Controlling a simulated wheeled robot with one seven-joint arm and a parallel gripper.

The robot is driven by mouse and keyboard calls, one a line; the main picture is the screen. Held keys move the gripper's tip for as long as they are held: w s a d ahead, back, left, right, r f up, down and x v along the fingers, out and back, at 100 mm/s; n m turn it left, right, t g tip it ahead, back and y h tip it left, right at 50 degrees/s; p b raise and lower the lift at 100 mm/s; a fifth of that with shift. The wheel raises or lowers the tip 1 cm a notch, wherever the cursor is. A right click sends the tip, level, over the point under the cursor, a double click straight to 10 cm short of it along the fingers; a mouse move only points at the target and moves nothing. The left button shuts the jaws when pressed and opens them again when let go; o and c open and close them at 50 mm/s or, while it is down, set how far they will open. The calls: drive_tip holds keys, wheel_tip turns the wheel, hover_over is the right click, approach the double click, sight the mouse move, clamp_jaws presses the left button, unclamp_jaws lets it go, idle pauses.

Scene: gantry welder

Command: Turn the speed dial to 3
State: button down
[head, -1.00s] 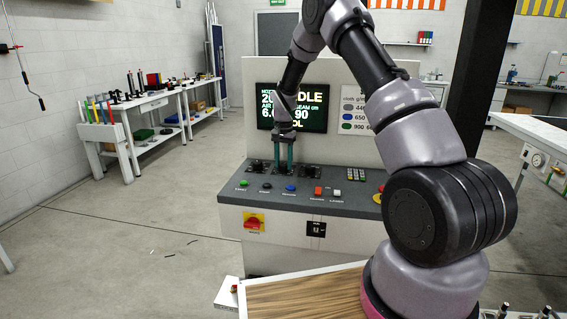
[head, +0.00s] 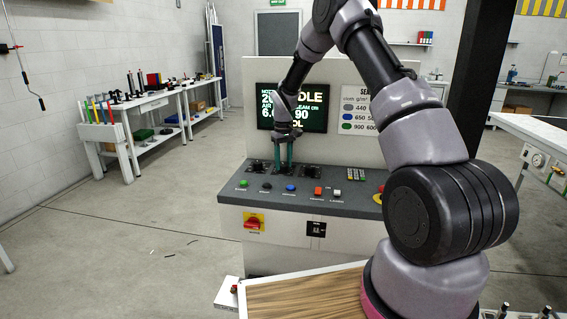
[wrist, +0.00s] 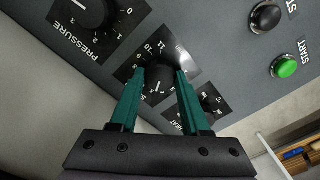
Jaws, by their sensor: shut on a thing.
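The control console (head: 230,200) has three black dials on its sloped top. My gripper (head: 284,166), with green fingers, reaches down to the middle dial. In the wrist view my gripper (wrist: 160,82) has one finger on each side of that dial's black knob (wrist: 159,76) and is shut on it. The dial's scale shows numbers such as 9, 10 and 11 at its far side. A white pointer mark on the knob faces the bottom of the wrist picture. The number it points at cannot be read surely, and the dial's name is hidden.
The pressure dial (wrist: 95,14) and heat dial (wrist: 212,103) flank the held knob. A green start button (wrist: 286,66) and a black button (wrist: 266,18) lie near the panel edge. A red switch (head: 254,222) is on the console front. A display (head: 310,110) stands behind.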

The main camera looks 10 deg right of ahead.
sight(283, 164)
drive_tip(key=n, duration=0.5)
drive_tip(key=shift+n, duration=2.4)
drive_tip(key=shift+c, duration=1.9)
unclamp_jaws()
wheel_tip(283, 164, up, 11)
drive_tip(key=shift+f, duration=0.1)
